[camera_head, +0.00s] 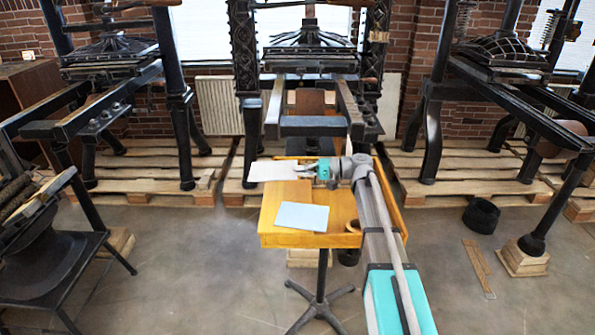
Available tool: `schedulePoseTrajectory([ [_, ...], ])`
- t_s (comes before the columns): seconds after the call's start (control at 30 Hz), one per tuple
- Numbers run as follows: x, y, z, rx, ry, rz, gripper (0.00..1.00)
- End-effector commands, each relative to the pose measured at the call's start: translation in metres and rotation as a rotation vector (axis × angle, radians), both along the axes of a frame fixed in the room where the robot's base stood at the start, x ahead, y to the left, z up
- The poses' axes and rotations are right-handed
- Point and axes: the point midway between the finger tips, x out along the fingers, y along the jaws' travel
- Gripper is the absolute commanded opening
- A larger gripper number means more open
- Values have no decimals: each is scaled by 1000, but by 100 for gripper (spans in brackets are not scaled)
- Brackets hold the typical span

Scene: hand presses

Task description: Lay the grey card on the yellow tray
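The yellow tray (335,205) is the top of a small stand in the middle of the view, with a raised rim at the back and right. The pale grey card (270,171) is flat over the tray's back left corner and extends past its left edge. My gripper (315,171) reaches in from the right, its fingers shut on the card's right edge. The card appears to be held above the tray, but the gap is hard to judge. The fingertips are small and partly hidden by the card.
A pale blue card (302,216) lies on the tray's front, with a brown piece (288,193) behind it. Dark iron presses stand behind on wooden pallets (150,180). A black stand (50,255) is at left.

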Motion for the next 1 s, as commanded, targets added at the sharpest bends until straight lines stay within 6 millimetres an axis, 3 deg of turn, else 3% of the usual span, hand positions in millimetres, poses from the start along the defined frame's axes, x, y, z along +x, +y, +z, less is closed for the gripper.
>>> schedulePoseTrajectory([
  [1.0,0,1,-67,0,0,1,0],
])
